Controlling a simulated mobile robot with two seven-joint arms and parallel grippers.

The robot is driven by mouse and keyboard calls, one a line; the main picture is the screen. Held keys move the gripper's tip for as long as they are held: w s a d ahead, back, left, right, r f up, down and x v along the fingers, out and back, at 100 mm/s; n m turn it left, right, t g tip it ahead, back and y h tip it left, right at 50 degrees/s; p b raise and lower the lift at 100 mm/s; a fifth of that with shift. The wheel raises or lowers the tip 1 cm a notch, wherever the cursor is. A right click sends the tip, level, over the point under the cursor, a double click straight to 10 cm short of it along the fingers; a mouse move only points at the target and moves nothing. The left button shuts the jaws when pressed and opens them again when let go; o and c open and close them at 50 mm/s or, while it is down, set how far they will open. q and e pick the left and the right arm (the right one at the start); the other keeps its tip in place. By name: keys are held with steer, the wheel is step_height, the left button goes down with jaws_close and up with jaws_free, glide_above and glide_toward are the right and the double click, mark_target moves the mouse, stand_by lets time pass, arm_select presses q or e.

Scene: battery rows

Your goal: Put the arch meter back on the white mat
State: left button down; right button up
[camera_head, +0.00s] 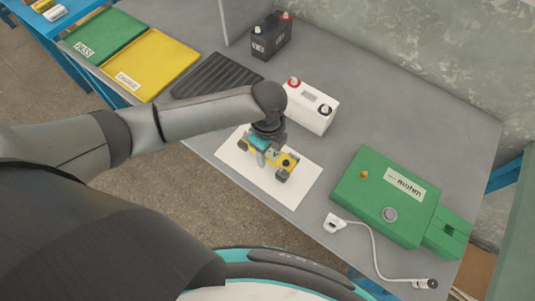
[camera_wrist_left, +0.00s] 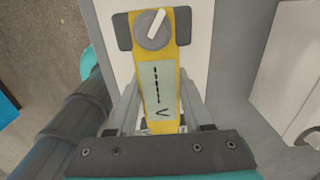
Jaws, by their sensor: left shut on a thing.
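The arch meter (camera_head: 288,163) is a yellow device with dark feet. In the left wrist view the meter (camera_wrist_left: 160,85) shows a grey dial with a white pointer and a pale display. My left gripper (camera_head: 272,158) is shut on the meter, with one finger on each side of its body in the left wrist view. The white mat (camera_head: 229,160) lies on the grey bench, and the meter is over its middle-right part. I cannot tell whether the meter touches the mat. The gripper and meter hide part of the mat. My right gripper is not in view.
A white battery (camera_head: 310,107) stands just behind the mat, with a black battery (camera_head: 271,37) farther back. A green mohm box (camera_head: 385,195) and a cabled white clip (camera_head: 335,222) are to the right. A black ribbed mat (camera_head: 215,75) and yellow tray (camera_head: 150,65) are at left.

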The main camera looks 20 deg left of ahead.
arm_select(q)
steer(key=shift+f, duration=0.55)
steer(key=shift+f, duration=0.2)
steer(key=shift+c, duration=1.6)
jaws_free()
step_height(320, 180, up, 12)
steer(key=p, duration=0.2)
steer(key=shift+r+p, duration=0.25)
steer(key=shift+p, duration=0.1)
